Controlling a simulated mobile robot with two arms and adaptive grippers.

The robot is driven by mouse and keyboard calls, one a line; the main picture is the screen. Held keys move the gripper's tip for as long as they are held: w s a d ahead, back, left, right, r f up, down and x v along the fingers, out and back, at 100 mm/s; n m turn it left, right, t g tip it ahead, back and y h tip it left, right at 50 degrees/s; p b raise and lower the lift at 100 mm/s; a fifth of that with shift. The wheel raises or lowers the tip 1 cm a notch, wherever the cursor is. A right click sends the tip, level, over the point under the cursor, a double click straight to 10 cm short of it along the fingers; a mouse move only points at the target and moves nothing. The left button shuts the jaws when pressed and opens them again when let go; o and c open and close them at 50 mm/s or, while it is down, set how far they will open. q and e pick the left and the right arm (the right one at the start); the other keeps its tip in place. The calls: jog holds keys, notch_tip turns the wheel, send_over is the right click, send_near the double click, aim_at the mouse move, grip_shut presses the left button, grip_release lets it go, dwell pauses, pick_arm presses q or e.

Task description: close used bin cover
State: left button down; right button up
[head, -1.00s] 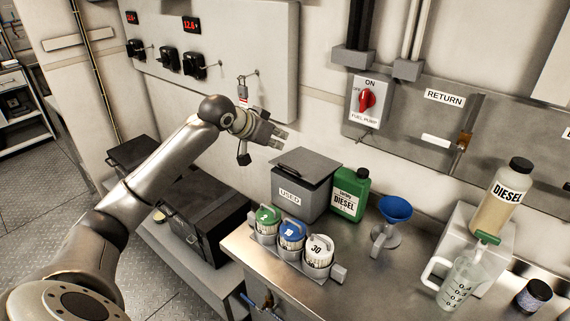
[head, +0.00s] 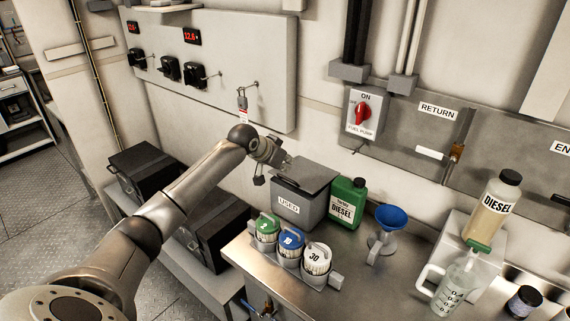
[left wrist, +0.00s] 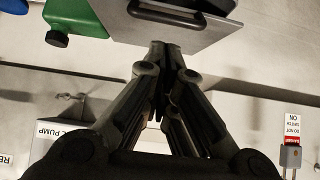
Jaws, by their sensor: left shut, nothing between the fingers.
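The grey bin labelled USED (head: 299,207) stands on the steel bench. Its dark grey cover (head: 312,174) lies across the top, close to flat; I cannot tell whether it sits fully down. My left gripper (head: 286,164) is shut and empty at the cover's back left edge. In the left wrist view the cover (left wrist: 205,28) and its dark handle fill the top, and the shut fingertips (left wrist: 166,46) overlap the cover's edge; contact is unclear. My right gripper is not in view.
A green diesel jug (head: 345,203) stands close to the bin's right. Several lidded containers sit in a rack in front, including a blue-lidded one (head: 291,240). A blue funnel (head: 391,217) is further right. A wall panel (head: 225,70) is behind my arm.

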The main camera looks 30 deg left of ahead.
pick_arm(q)
jog(key=shift+f, duration=0.85)
jog(key=shift+f, duration=0.1)
jog(key=shift+t, duration=0.6)
jog(key=f, duration=0.1)
jog(key=s+f+b, duration=0.1)
jog(key=f, duration=0.2)
jog(key=shift+s+a, duration=0.15)
jog(key=shift+s, duration=0.2)
